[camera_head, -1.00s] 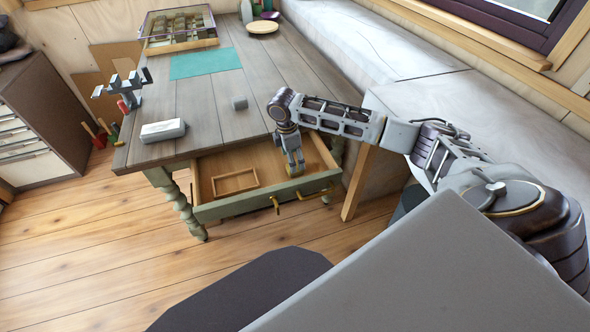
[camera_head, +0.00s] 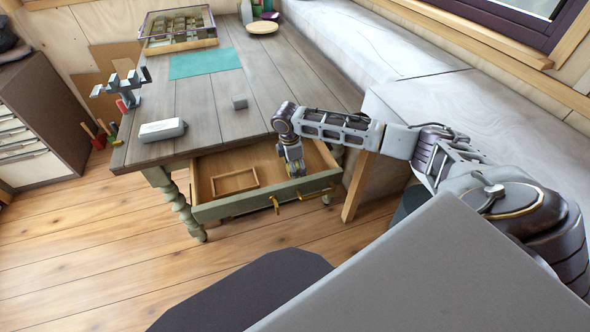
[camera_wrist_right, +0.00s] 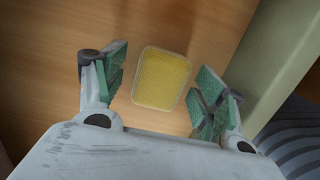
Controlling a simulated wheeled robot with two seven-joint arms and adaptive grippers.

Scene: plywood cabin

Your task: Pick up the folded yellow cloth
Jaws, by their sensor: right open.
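The folded yellow cloth (camera_wrist_right: 161,78) shows in the right wrist view as a small rounded pad lying flat on the drawer's wooden floor. My right gripper (camera_wrist_right: 161,82) is open, with one green-padded finger on each side of the cloth and a gap on both sides. In the head view my right gripper (camera_head: 296,172) points down into the right part of the open drawer (camera_head: 247,207) and hides most or all of the cloth. My left gripper is not in view.
A small wooden tray (camera_head: 235,182) lies in the drawer, left of my right gripper. The drawer's front wall stands close by. On the table are a white case (camera_head: 162,130), a grey cube (camera_head: 239,102), a teal mat (camera_head: 205,63) and a grey pronged stand (camera_head: 122,88).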

